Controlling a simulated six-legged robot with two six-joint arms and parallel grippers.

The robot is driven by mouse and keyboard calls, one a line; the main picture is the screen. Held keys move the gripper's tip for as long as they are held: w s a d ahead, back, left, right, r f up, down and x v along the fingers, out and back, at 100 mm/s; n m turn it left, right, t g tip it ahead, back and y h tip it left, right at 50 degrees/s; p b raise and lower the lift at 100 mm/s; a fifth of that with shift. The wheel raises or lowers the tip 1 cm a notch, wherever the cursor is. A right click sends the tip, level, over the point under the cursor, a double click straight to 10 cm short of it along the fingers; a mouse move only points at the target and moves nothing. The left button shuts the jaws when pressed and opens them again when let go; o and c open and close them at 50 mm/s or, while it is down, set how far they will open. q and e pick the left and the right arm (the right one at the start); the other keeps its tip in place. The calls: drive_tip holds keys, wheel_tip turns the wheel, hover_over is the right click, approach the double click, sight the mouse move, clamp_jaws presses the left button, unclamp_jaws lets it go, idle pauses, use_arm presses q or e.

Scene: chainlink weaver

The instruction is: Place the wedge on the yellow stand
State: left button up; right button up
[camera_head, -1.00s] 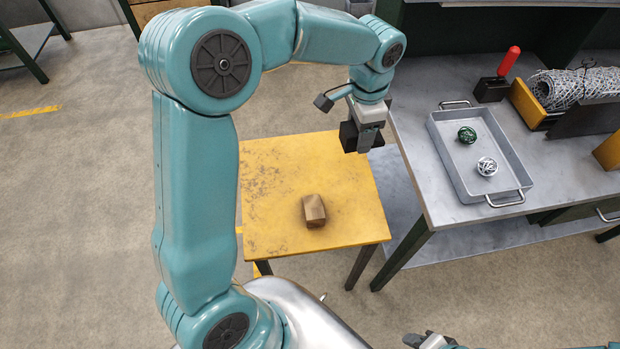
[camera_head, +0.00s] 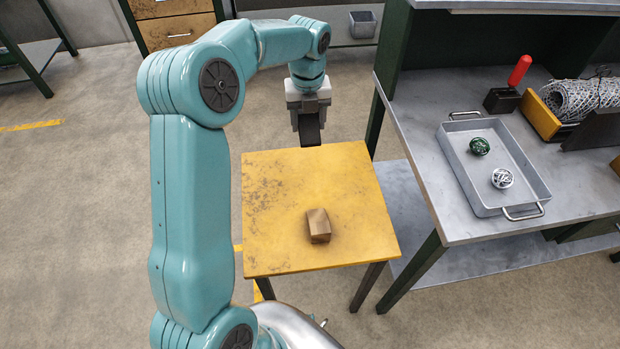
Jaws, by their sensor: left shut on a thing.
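My left gripper (camera_head: 309,112) is shut on a dark block, which I take to be the wedge (camera_head: 309,132). It hangs between the grey fingers, and part of it is hidden by them. In the picture its lower end overlaps the back edge of the yellow stand (camera_head: 275,205); I cannot tell its height or whether it touches. The stand is a worn yellow table with dark legs. My right gripper is out of view.
The stand's left part is clear.

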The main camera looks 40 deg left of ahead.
use_arm(q)
hover_over(308, 172)
wheel_tip(308, 172, down, 12)
drive_tip(key=shift+w+b, duration=0.1)
drive_tip(key=shift+b, duration=0.25)
wheel_tip(308, 172, down, 4)
drive_tip(key=shift+f, duration=0.25)
drive_tip(key=o, duration=1.2)
drive_tip(key=shift+f, duration=0.1)
drive_tip(key=shift+c, duration=0.2)
